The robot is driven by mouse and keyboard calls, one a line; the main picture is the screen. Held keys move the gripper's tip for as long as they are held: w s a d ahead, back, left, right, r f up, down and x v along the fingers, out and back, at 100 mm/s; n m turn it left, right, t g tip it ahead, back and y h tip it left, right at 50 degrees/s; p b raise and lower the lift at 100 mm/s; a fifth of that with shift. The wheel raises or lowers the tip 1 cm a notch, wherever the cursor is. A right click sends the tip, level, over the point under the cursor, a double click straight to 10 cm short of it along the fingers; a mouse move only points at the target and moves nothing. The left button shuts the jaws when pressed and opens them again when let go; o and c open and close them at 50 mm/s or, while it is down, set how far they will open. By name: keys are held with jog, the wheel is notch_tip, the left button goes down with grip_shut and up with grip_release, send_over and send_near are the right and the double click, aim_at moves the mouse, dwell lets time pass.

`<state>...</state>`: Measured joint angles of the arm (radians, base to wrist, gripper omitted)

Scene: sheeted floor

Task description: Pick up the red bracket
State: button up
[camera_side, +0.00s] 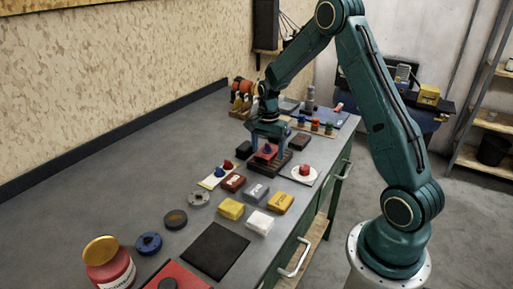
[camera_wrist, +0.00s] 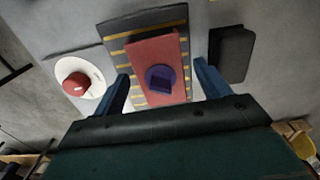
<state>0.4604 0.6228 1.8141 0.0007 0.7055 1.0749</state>
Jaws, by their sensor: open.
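A flat red piece, seemingly the red bracket (camera_wrist: 150,50), lies on a dark pad with yellow stripes (camera_wrist: 117,44) in the wrist view. A round dark-blue piece (camera_wrist: 160,78) sits on its face. In the side view the red bracket (camera_side: 264,156) shows between the fingers, above a dark block (camera_side: 273,171). My gripper (camera_wrist: 162,70) is open, with one blue finger on each side of the bracket and a visible gap to each. My gripper also shows in the side view (camera_side: 268,153), pointing down. Whether the fingertips reach below the bracket's top is unclear.
A white dish with a red knob (camera_wrist: 76,84) is left of the pad in the wrist view; a black block (camera_wrist: 232,53) is on the right. Several small boxes, including a yellow one (camera_side: 230,208), stand nearer the camera. A dark square mat (camera_side: 215,251) is bare.

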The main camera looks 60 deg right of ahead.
dwell(0.4)
jog(key=c, duration=1.2)
jog(key=shift+r, duration=0.1)
notch_tip(320, 180, up, 20)
dwell(0.4)
